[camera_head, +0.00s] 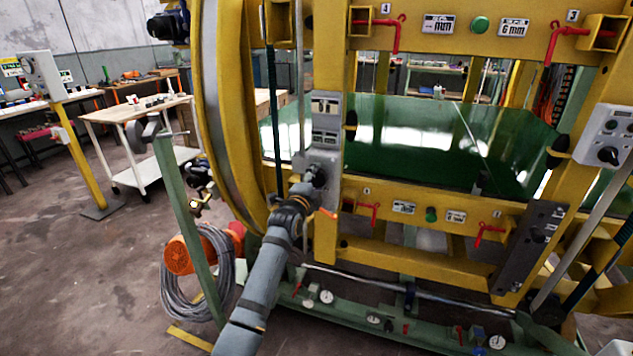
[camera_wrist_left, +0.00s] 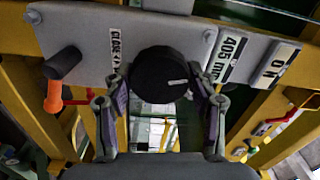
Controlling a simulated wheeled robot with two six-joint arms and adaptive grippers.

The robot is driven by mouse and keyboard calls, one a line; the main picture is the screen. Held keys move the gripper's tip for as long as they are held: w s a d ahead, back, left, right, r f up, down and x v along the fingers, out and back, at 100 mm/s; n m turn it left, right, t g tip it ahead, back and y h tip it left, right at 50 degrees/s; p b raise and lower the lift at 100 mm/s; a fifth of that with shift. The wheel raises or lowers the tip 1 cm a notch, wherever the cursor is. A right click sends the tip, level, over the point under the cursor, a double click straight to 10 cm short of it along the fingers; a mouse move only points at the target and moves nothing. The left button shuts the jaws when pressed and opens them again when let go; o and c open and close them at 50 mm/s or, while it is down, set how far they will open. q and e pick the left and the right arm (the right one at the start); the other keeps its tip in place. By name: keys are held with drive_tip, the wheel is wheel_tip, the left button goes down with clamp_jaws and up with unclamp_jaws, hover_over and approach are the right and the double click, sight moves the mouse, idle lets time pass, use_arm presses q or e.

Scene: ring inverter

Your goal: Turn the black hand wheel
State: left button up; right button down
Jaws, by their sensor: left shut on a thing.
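The black hand wheel (camera_wrist_left: 158,74) is a round black knob with a small white label, on a grey panel (camera_wrist_left: 85,30) marked "CLOSE" and "405 mm". My left gripper (camera_wrist_left: 162,88) has one finger on each side of the wheel and is shut on it. In the head view the left gripper (camera_head: 308,188) reaches the lower part of the grey panel (camera_head: 325,128) on the yellow frame, and the wheel is mostly hidden there. My right gripper is not in view.
A black handle (camera_wrist_left: 63,62) and an orange-red lever (camera_wrist_left: 54,95) are close left of the wheel in the wrist view. The large yellow ring (camera_head: 222,110) stands left of my arm. An orange reel (camera_head: 180,254) with grey hose lies below it. Open floor (camera_head: 90,275) extends left.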

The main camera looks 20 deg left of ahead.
use_arm(q)
drive_tip(key=shift+m, duration=1.5)
drive_tip(key=o, duration=1.2)
drive_tip(key=shift+c, duration=0.2)
drive_tip(key=s, duration=1.2)
drive_tip(key=shift+a, duration=0.2)
